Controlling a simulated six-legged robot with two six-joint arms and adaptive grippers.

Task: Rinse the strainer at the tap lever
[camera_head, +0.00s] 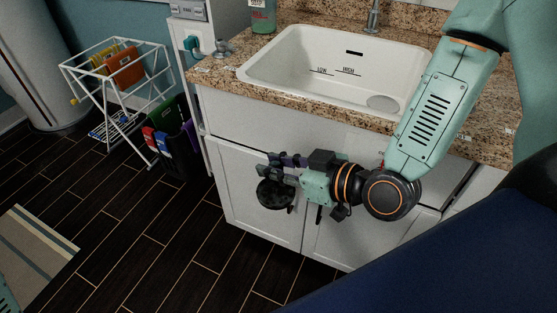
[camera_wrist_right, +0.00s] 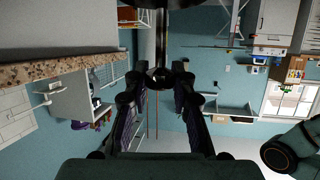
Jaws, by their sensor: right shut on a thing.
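My right gripper (camera_head: 277,168) is in front of the white cabinet doors, below the counter edge. It is shut on a dark round strainer (camera_head: 274,196), which hangs below the fingers. In the right wrist view a dark piece (camera_wrist_right: 160,76) shows between the fingertips, and a dark rounded edge (camera_wrist_right: 155,3) shows at the top. The white sink (camera_head: 300,72) is above the gripper, set in the counter. A metal tap (camera_head: 373,16) stands at its back.
The granite counter (camera_head: 215,78) surrounds the sink, with a green bottle (camera_head: 263,18) at its back left. A white drying rack (camera_head: 117,85) stands on the floor at left. A striped mat (camera_head: 32,250) lies front left. The dark floor between is clear.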

